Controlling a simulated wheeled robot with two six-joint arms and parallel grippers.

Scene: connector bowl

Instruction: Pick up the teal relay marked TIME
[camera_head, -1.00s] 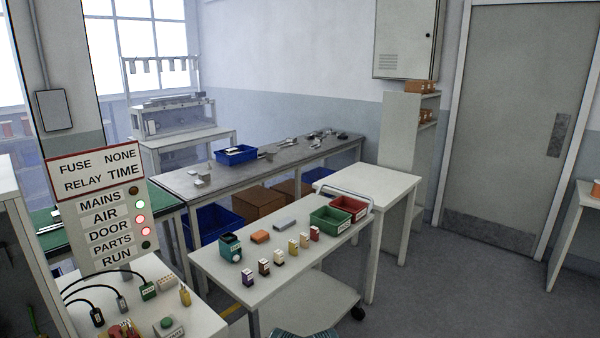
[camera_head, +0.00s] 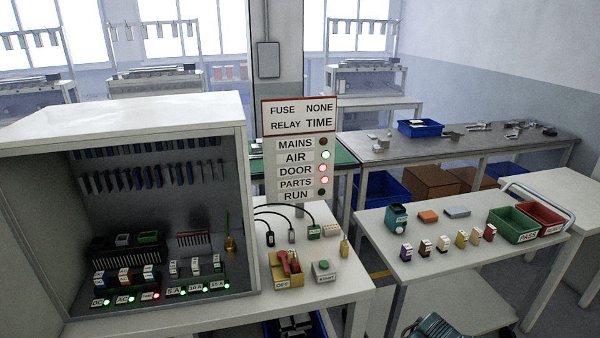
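A teal block (camera_head: 397,218) with a dark top and a small pale label stands upright on the white cart (camera_head: 385,243), near its back left corner. It is the only teal piece on the cart top. The label is too small to read, so I cannot confirm that it says TIME. The sign (camera_head: 299,115) reads FUSE NONE and RELAY TIME. Neither of my grippers is in view.
Several small coloured blocks, including a purple one (camera_head: 406,252), stand in front of the teal block. An orange block (camera_head: 428,217), a grey block (camera_head: 457,212), a green bin (camera_head: 514,225) and a red bin (camera_head: 540,216) are to its right. An open cabinet (camera_head: 130,125) stands left.

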